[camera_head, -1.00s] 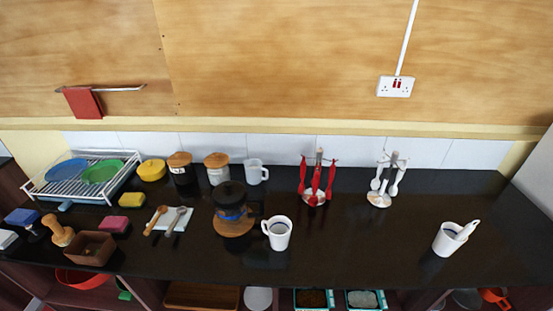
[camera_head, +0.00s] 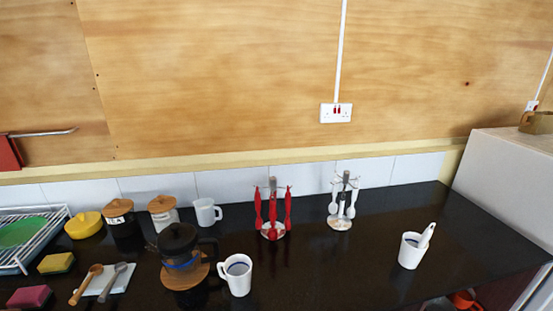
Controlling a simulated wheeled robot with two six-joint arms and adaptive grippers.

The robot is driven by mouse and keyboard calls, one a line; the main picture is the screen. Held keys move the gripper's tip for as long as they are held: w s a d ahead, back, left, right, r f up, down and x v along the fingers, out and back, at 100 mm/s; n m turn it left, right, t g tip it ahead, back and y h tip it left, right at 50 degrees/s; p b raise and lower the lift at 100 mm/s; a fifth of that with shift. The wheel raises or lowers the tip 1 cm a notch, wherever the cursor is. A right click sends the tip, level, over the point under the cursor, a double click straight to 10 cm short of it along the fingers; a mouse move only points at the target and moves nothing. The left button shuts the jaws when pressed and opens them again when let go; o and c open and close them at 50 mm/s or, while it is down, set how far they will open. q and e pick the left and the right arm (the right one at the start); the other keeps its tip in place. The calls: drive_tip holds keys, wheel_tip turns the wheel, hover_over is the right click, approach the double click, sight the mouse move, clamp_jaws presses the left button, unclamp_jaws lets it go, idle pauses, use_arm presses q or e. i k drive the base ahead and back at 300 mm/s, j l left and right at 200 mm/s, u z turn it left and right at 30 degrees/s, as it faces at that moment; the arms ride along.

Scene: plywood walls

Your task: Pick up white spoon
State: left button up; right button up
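White spoons (camera_head: 334,206) hang on a small metal stand with a round base, right of the middle of the black counter. A white handle-like utensil (camera_head: 427,234) leans in a white cup (camera_head: 411,251) farther right; its lower end is hidden in the cup, so I cannot tell if it is a spoon. Neither of my grippers shows in the head view.
Red utensils (camera_head: 272,207) hang on a similar stand to the left. A white mug (camera_head: 237,276) and a French press (camera_head: 178,250) stand nearer the front. Jars and a dish rack (camera_head: 40,252) are at the left. The counter (camera_head: 330,270) is clear between mug and cup.

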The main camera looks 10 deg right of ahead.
sight(427, 234)
drive_tip(key=z, duration=1.6)
drive_tip(key=l+z, duration=0.2)
drive_tip(key=k+j, duration=0.05)
